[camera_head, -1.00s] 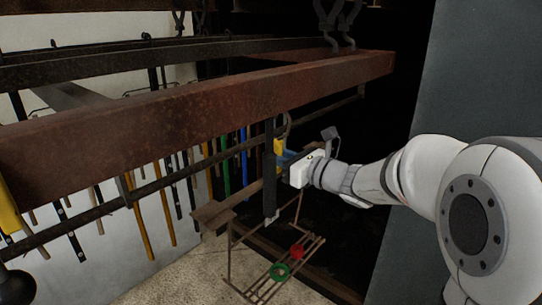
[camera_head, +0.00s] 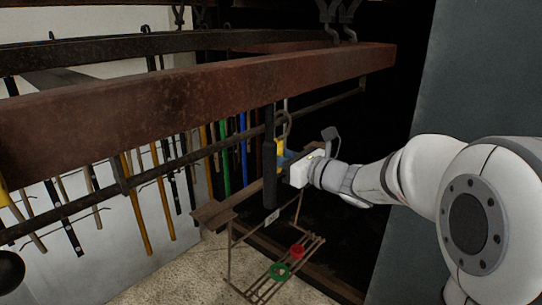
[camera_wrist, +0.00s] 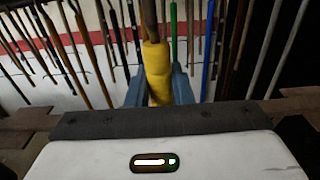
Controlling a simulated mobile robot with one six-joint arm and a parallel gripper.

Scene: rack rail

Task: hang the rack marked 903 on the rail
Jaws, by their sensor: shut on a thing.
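My gripper (camera_head: 284,160) is shut on the yellow grip (camera_wrist: 157,75) of a thin metal rack; blue-grey fingers flank the grip in the wrist view. The rack's wire shelf (camera_head: 262,287) hangs below with a green ring (camera_head: 279,272) and a red ring (camera_head: 297,251). A small pale tag (camera_head: 272,217) shows above the shelf, but its marking is unreadable. The rack's curved top (camera_head: 286,121) is close to a thin dark rail (camera_head: 200,153); I cannot tell whether they touch. A black upright bar (camera_head: 270,165) partly hides the grip.
A thick rusty beam (camera_head: 180,105) crosses above and in front of the rail. Several long-handled tools (camera_head: 145,212) hang along the pale wall behind. A grey panel (camera_head: 470,80) stands at right. A dark round pan (camera_head: 10,268) is at the lower left.

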